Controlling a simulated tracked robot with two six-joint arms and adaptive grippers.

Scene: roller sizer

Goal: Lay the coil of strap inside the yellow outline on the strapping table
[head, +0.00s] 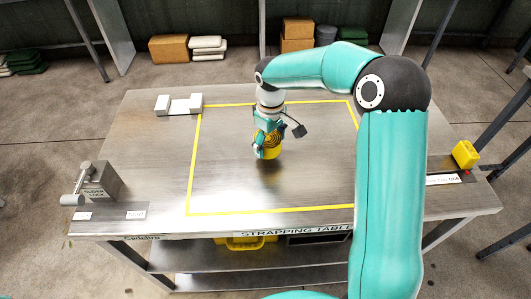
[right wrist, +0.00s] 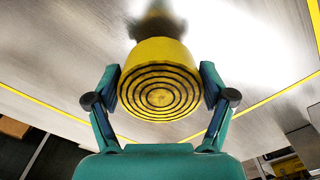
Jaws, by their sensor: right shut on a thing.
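The coil of strap (head: 269,138) is yellow, with dark spiral rings on its end face in the right wrist view (right wrist: 159,92). My right gripper (head: 267,143) is shut on it, with a finger on each side of the coil (right wrist: 160,88). The coil is over the inside of the yellow outline (head: 270,211) on the strapping table (head: 150,132), left of the outline's middle. A dark patch shows on the steel below it; I cannot tell whether it touches the tabletop. My left gripper is not in view.
A white block-like holder (head: 180,105) stands at the back left of the table. A grey device with a handle (head: 97,182) is at the left edge. A yellow box (head: 465,154) is at the right edge. The steel inside the outline looks otherwise clear.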

